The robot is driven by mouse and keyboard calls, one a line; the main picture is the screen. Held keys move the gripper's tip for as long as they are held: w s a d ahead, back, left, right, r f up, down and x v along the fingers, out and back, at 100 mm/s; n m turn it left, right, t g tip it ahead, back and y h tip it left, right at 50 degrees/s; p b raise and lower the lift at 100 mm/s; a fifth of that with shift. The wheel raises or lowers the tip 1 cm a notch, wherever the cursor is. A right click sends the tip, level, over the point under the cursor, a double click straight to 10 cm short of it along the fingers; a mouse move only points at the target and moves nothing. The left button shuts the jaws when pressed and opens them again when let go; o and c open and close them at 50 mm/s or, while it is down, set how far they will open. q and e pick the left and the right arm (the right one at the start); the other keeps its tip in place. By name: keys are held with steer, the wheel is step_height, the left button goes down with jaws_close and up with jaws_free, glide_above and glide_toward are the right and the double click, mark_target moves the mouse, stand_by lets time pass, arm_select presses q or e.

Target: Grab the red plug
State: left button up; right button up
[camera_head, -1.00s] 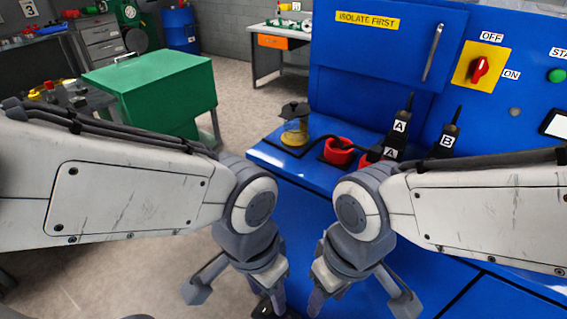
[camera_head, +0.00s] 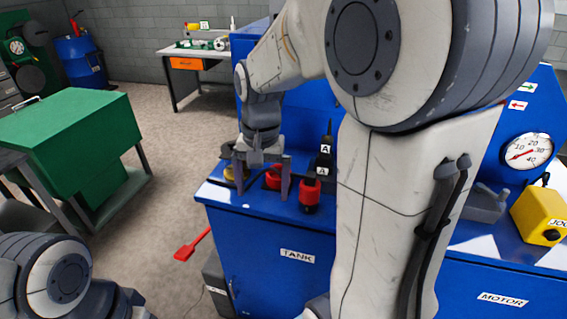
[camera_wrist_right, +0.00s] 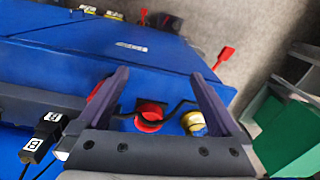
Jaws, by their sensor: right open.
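A round red piece, which looks like the red plug (camera_head: 272,179), sits on the blue cabinet top, partly hidden by my right gripper (camera_head: 262,180). That gripper is open above it, with one finger to each side in the head view. In the right wrist view, the red plug (camera_wrist_right: 149,122) lies between the open fingers of my right gripper (camera_wrist_right: 158,100), nothing gripped, with a black cable across it. A second red round piece (camera_head: 310,190) stands right of it, near a black part labelled A (camera_head: 325,155). My left gripper is out of the frames.
A yellow-based jar (camera_wrist_right: 194,122) stands close to the plug, near one finger. Black parts labelled B (camera_wrist_right: 45,130) are on the other side. A green bench (camera_head: 75,140) stands at left.

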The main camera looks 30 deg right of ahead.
mark_target(310, 184)
steer(key=d+r+m, duration=0.1)
steer(key=d+m, duration=0.1)
steer(key=d, duration=0.2)
steer(key=d+r+m+p, duration=0.1)
steer(key=d+r+m, duration=0.1)
steer(key=d, duration=0.2)
steer(key=d+r+m+p, duration=0.1)
steer(key=d+m, duration=0.1)
steer(key=d, duration=0.2)
steer(key=shift+d+r, duration=0.25)
steer(key=shift+r, duration=0.05)
steer(key=shift+d+f+p, duration=0.2)
steer(key=shift+f+p, duration=0.1)
steer(key=shift+f, duration=0.05)
step_height(310, 184, down, 4)
steer(key=shift+f+p, duration=0.15)
steer(key=shift+p, duration=0.15)
step_height(310, 184, down, 5)
steer(key=shift+s+r+p, duration=0.1)
steer(key=shift+p, duration=0.8)
steer(key=shift+f, duration=0.3)
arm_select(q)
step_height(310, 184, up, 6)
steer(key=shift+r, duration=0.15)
arm_select(e)
jaws_close()
